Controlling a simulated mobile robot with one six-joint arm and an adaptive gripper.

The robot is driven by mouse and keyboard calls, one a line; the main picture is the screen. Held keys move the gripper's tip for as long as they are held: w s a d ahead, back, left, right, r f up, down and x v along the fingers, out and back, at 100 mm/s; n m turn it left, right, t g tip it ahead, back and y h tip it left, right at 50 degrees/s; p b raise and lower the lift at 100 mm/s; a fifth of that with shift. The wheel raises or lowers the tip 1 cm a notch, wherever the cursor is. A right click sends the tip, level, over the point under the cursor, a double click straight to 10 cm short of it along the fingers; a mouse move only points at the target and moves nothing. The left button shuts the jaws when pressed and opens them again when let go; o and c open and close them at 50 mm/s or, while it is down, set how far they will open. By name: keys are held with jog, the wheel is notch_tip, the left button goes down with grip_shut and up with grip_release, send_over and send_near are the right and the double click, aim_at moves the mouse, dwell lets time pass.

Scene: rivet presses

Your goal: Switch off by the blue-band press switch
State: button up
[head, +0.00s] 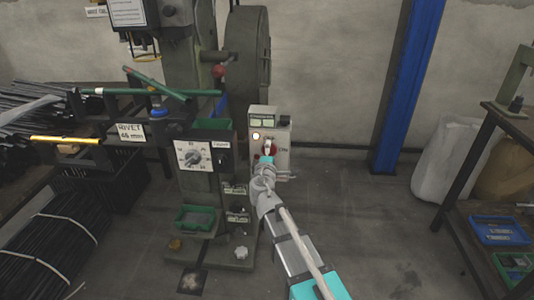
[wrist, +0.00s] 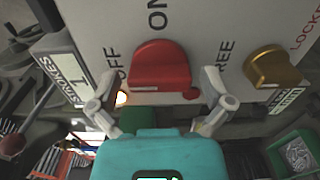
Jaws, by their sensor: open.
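The grey switch box (head: 283,158) stands beside the green press (head: 204,195). Its red rotary switch (head: 270,146) is partly covered by my gripper (head: 267,161) in the head view. In the wrist view the red switch (wrist: 160,68) sits between the two fingers of my open gripper (wrist: 158,78), which shows no clear contact with it. The panel around it reads OFF, ON and FREE. Which label the knob points to, I cannot tell. A blue band (head: 158,113) shows near the RIVET 46 plate on the press.
A yellow knob (wrist: 272,68) is right of the red switch, near FREE and LOCKED. A pale lamp (head: 256,136) glows on the box. A white dial panel (head: 193,157) and green tray (head: 196,217) are left. A blue post (head: 408,85) stands right; the floor between is clear.

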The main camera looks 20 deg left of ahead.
jog(key=v, duration=1.2)
jog(key=shift+f, duration=0.1)
dwell(0.5)
jog(key=w+d+f+m+g+h, duration=0.2)
jog(key=d+f+m+h, duration=0.15)
jog(key=d, duration=0.45)
jog(key=w+d+f+m+g+h, duration=0.2)
jog(key=d+m+h, duration=0.15)
jog(key=d, duration=0.45)
jog(key=w+d+f+m+g+h, duration=0.25)
jog(key=d+m, duration=0.25)
jog(key=d, duration=0.3)
jog(key=s+d+f+m+g+y, duration=0.3)
jog(key=s+d+f+m+g, duration=0.25)
jog(key=d, duration=0.25)
jog(key=s+d+f+m+g+y, duration=0.2)
jog(key=s+d+f+m+g, duration=0.2)
jog(key=s+d+f+g, duration=0.25)
notch_tip(320, 180, up, 39)
jog(key=d+t+p, duration=0.1)
jog(key=p, duration=3.6)
jog(key=shift+d, duration=0.3)
